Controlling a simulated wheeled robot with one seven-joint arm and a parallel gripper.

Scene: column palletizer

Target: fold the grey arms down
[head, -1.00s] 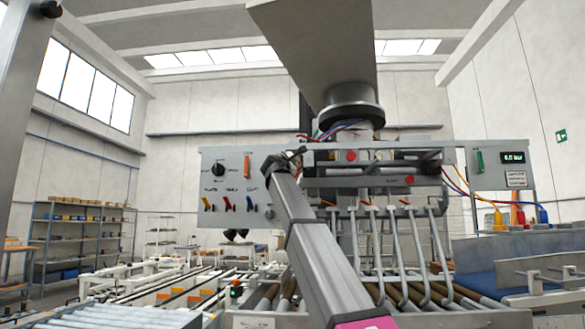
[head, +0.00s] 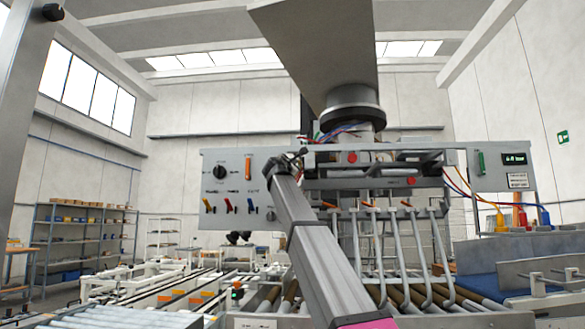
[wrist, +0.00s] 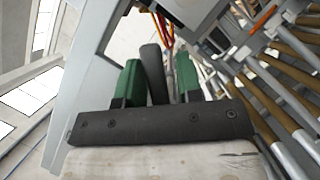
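Several grey arms (head: 436,255) hang as curved bars under the tool head, above the brown rollers. They also show at the right of the wrist view (wrist: 268,108). The control panel (head: 232,190) at the left of the tool carries a black knob, an orange lever (head: 248,165) and yellow, red and blue small levers. My gripper (head: 293,158) is in front of the panel's right part. In the wrist view its green fingers (wrist: 158,80) stand apart. A dark bar (wrist: 152,72) shows between them, with a gap to the right finger. I cannot tell what it belongs to.
A green lever (head: 481,163) and a display box (head: 514,158) sit at the right, with coloured cables (head: 470,195) beside them. Roller conveyors (head: 130,316) fill the foreground. Shelves (head: 82,240) stand at the far left. A blue belt (head: 490,284) lies at the right.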

